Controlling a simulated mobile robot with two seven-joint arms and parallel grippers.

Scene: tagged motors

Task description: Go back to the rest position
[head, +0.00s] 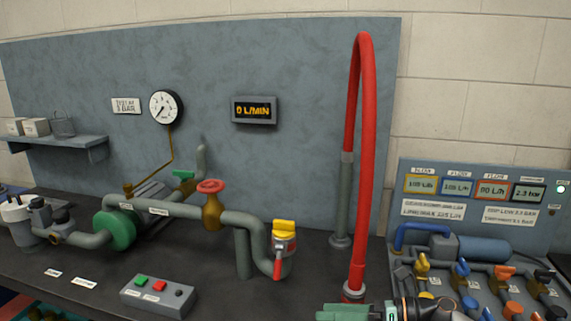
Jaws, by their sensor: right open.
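My right gripper (335,314) shows at the bottom edge, right of centre, with a green part pointing left. A dark wrist link with an orange ring is behind it, and my arm comes in from the lower right. It is open, though the frame's edge cuts off much of it. I see nothing held in the visible part. It is in front of the foot of the red hose (366,170); I cannot tell the exact gap. My left gripper is not in view.
A dark bench (215,270) carries a pipe run with a red handwheel (211,186), a yellow-capped fitting (284,230) and a button box (157,296). A motor panel (480,185) with several displays stands right. Some bench is clear between the button box and my gripper.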

